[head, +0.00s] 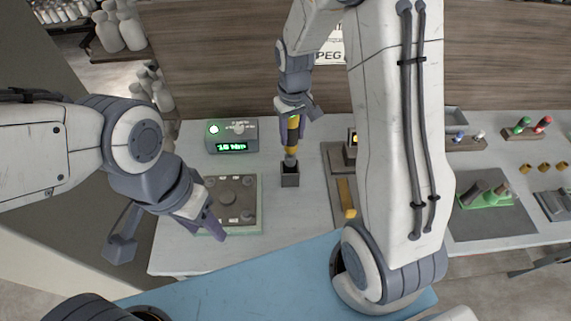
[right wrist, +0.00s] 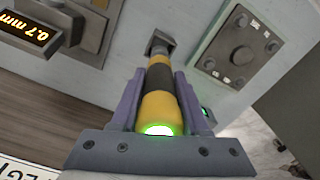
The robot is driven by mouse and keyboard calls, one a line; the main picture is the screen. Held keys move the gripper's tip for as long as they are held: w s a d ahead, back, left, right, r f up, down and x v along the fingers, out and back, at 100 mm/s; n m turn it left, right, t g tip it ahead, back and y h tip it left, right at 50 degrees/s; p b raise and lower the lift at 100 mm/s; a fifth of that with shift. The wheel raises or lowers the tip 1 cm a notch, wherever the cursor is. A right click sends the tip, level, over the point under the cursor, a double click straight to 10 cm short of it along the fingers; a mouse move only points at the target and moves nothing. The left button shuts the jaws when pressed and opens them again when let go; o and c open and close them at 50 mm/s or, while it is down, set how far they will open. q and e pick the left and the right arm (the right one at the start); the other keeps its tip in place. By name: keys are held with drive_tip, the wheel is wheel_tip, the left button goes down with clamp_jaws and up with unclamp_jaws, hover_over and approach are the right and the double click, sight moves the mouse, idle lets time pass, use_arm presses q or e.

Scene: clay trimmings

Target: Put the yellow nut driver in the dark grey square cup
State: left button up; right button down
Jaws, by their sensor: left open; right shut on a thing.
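The yellow nut driver (head: 293,137) has a dark band around its handle and hangs upright, shaft down. My right gripper (head: 292,121) is shut on its handle. The right wrist view shows the handle (right wrist: 159,105) between the two purple fingers (right wrist: 158,108). The dark grey square cup (head: 290,180) stands on the table right under the driver. It also shows in the right wrist view (right wrist: 157,43), at the driver's far end. The shaft's lower end is at the cup's mouth; I cannot tell how far inside it is. My left gripper (head: 207,220) is open and empty, over the front of a square plate.
The square plate (head: 248,214) with round parts lies left of the cup. A grey box with a green display (head: 231,147) stands behind it. A brown board with a yellow bar (head: 346,192) lies right of the cup. A green tray (head: 487,198) is further right.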

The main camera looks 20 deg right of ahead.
sight(291, 157)
wheel_tip(291, 157, down, 5)
drive_tip(key=shift+w+f+p, duration=0.1)
drive_tip(key=shift+w+p, duration=0.05)
drive_tip(key=shift+p, duration=0.45)
wheel_tip(291, 157, down, 4)
drive_tip(key=shift+r+p, duration=0.1)
drive_tip(key=shift+p, duration=0.45)
drive_tip(key=shift+f, duration=0.45)
drive_tip(key=shift+c, duration=2)
unclamp_jaws()
